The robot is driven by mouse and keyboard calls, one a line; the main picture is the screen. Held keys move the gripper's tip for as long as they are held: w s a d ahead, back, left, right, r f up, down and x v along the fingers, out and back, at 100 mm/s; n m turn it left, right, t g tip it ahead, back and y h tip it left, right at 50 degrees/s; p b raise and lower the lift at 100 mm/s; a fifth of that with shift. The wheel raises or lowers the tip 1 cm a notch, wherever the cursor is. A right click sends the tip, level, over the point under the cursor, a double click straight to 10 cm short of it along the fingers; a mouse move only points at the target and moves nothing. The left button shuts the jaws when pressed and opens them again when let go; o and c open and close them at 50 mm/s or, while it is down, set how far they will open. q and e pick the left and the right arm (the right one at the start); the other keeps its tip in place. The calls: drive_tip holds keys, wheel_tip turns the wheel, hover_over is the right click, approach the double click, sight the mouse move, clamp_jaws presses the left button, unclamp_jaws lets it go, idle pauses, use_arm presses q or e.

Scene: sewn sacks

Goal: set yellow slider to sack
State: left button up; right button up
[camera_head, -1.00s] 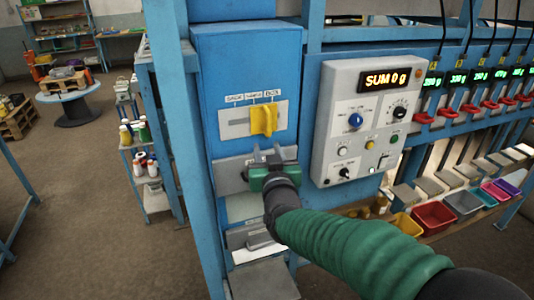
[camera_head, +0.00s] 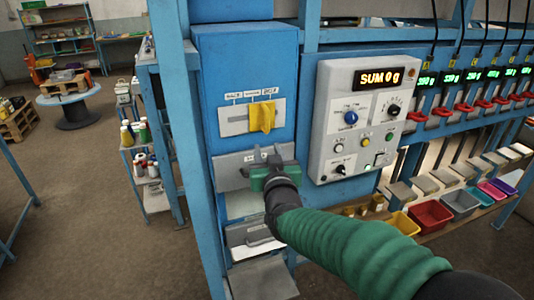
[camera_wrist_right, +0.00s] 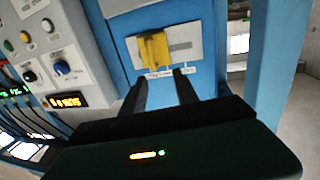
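The yellow slider (camera_head: 262,117) is a chunky knob on a pale plate (camera_head: 232,128) with a horizontal slot, on the front of the blue cabinet. It sits toward the right, BOX-labelled end; the SACK label is at the left end. My right gripper (camera_head: 268,152) is just below the slider, apart from it. In the right wrist view, its two dark fingers (camera_wrist_right: 160,82) are spread with nothing between them, pointing toward the yellow slider (camera_wrist_right: 154,50), which appears turned over. My left gripper is not in view.
A grey control panel (camera_head: 365,120) with knobs and a SUM 0 g display stands close on the right. A metal plate (camera_head: 232,175) is behind my right gripper. A blue post (camera_head: 180,120) is left of the cabinet. Coloured bins (camera_head: 430,215) stand at lower right.

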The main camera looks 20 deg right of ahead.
drive_tip(key=s+a+p, duration=0.1)
drive_tip(key=s+a, duration=0.1)
drive_tip(key=s, duration=1.4)
drive_tip(key=shift+s, duration=0.25)
drive_tip(key=shift+a+r, duration=0.1)
